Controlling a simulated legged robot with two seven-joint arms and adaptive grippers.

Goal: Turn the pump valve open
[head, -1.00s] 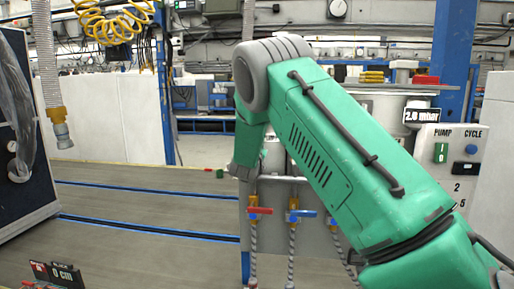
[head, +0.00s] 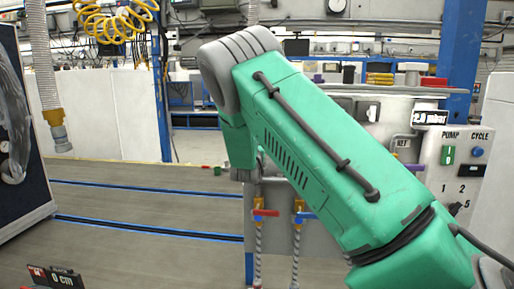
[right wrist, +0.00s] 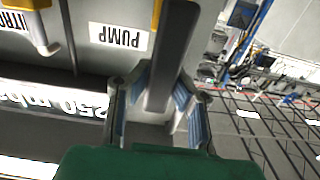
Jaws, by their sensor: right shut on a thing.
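In the right wrist view a grey lever (right wrist: 165,60) with yellow at its top edge runs down between the fingers of my right gripper (right wrist: 160,98), which is shut on it. A white PUMP label (right wrist: 118,37) is just left of the lever. In the head view my green right arm crosses the front of the station and hides the gripper and the lever. A red-handled valve (head: 265,213) and a blue-handled valve (head: 303,217) show below the arm, with hoses hanging from them. My left gripper is not in view.
A control panel (head: 458,175) with PUMP and CYCLE controls stands at the right, beside a mbar display (head: 430,117). A dark cabinet (head: 20,130) and a hanging grey hose (head: 47,70) are at the left.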

